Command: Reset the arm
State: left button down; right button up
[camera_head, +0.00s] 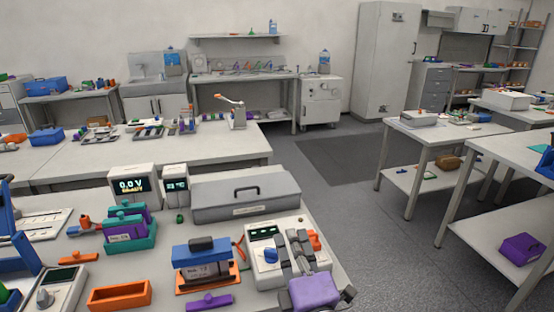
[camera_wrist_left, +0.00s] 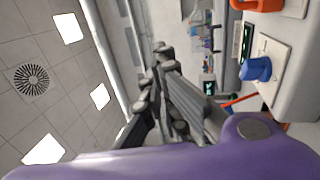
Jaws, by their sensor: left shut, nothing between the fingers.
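My left gripper (camera_head: 297,240) shows at the front right of the near bench in the head view, with its purple wrist (camera_head: 314,290) below the grey fingers. It is shut and empty. In the wrist view its fingers (camera_wrist_left: 160,52) are together and point away from the camera, with the ceiling to the left. The gripper is in front of a white instrument (camera_head: 265,236) with a green display and a blue knob (camera_head: 270,255). The knob also shows in the wrist view (camera_wrist_left: 257,68). I cannot tell whether the gripper touches the instrument. My right gripper is not in view.
A blue-topped battery holder (camera_head: 200,252) on an orange base stands left of the instrument. A grey case (camera_head: 246,197) lies behind. An orange tray (camera_head: 120,295) and a purple piece (camera_head: 209,302) lie in front. Open floor (camera_head: 390,240) is to the right of the bench.

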aim_at(269, 275)
pick_arm(q)
jog(key=s+a+f+g, duration=0.2)
jog(key=s+f, duration=0.3)
jog(key=f, duration=0.5)
jog(key=shift+s+a+f+g, duration=0.15)
jog(key=shift+a+f+g, duration=0.15)
jog(key=shift+a, duration=0.25)
jog(key=x, duration=0.5)
jog(key=f+x, duration=0.1)
jog(key=x, duration=0.1)
jog(key=shift+w, duration=0.25)
jog(key=shift+w+a+r, duration=0.1)
jog(key=shift+a+r, duration=0.05)
jog(key=shift+a, duration=0.05)
jog(key=shift+r, duration=0.1)
